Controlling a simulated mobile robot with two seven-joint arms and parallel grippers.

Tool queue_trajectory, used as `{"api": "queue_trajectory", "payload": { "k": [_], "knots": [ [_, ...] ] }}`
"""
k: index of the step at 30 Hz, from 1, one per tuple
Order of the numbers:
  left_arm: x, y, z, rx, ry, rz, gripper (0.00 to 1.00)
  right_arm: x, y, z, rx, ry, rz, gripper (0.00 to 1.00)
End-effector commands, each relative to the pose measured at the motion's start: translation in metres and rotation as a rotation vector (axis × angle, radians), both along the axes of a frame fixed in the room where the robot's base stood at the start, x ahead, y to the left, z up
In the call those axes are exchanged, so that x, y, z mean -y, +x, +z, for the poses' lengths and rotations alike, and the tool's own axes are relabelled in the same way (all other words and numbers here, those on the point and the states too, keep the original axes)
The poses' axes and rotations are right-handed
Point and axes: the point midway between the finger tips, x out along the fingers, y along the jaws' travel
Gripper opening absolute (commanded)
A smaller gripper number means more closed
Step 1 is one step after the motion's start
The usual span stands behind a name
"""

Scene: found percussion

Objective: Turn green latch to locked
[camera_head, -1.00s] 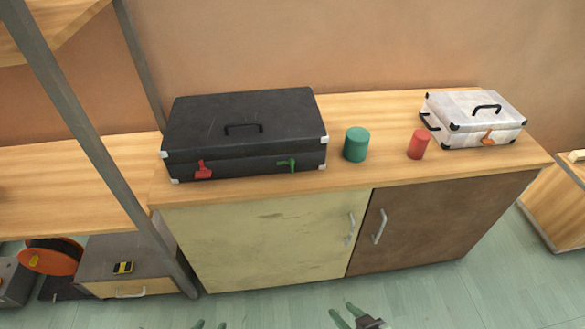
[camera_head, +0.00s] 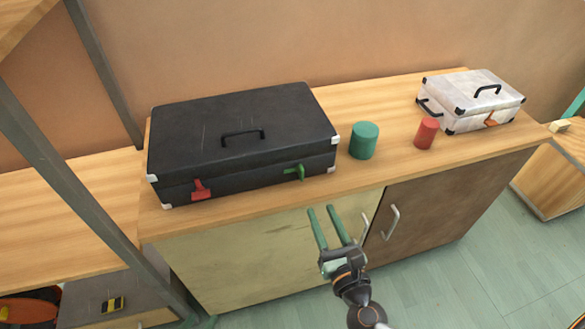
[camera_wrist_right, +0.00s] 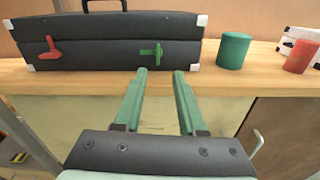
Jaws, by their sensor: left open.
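The green latch (camera_head: 296,172) is on the front of the black case (camera_head: 245,130), near its right end. Its handle lies roughly level; it also shows in the right wrist view (camera_wrist_right: 151,52). My right gripper (camera_head: 321,208) is open and empty, in front of the cabinet and below the latch, apart from it. In the right wrist view its two green fingers (camera_wrist_right: 160,73) point toward the case, with the latch just beyond and slightly left of the gap between them. Only a small tip of my left gripper (camera_head: 205,323) shows at the bottom edge; it is open.
A red latch (camera_head: 201,189) is on the case's left front. A green cylinder (camera_head: 364,141) and a red cylinder (camera_head: 426,133) stand right of the case. A white case (camera_head: 472,98) with an orange latch is farther right. A grey post (camera_head: 60,180) stands at left.

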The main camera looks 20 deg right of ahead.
Motion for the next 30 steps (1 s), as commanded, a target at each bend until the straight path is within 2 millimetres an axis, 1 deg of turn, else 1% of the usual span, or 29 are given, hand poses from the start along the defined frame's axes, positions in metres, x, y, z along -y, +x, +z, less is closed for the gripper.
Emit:
{"api": "queue_trajectory", "payload": {
  "k": [1, 3, 5, 8, 13, 18, 21, 25, 30],
  "knots": [
    [0.001, 0.001, 0.0, 0.001, -0.001, -0.002, 0.5, -0.001, 0.001, 0.002, 0.016, -0.043, 0.007, 0.4],
    [0.001, 0.001, 0.0, 0.002, -0.002, -0.003, 0.5, -0.003, 0.004, 0.005, 0.027, -0.076, 0.01, 0.4],
    [0.002, 0.001, 0.002, 0.001, -0.002, -0.004, 0.5, -0.003, 0.008, 0.006, 0.03, -0.085, 0.011, 0.4],
    [0.003, 0.0, 0.004, 0.001, -0.004, -0.005, 0.5, -0.003, 0.02, 0.007, 0.031, -0.083, 0.01, 0.4],
    [0.003, -0.002, 0.008, 0.001, -0.005, -0.004, 0.5, -0.004, 0.054, 0.008, 0.031, -0.079, 0.008, 0.4],
    [0.001, -0.006, 0.005, -0.004, -0.003, 0.001, 0.5, -0.005, 0.088, 0.006, 0.029, -0.078, 0.009, 0.4],
    [-0.001, -0.008, 0.003, -0.011, 0.001, 0.004, 0.5, -0.006, 0.104, 0.006, 0.029, -0.077, 0.009, 0.4],
    [-0.002, -0.009, 0.0, -0.015, 0.002, 0.006, 0.5, -0.007, 0.118, 0.005, 0.028, -0.077, 0.01, 0.4],
    [-0.002, -0.009, 0.0, -0.017, 0.002, 0.006, 0.5, -0.007, 0.126, 0.005, 0.027, -0.077, 0.01, 0.4]
  ]
}}
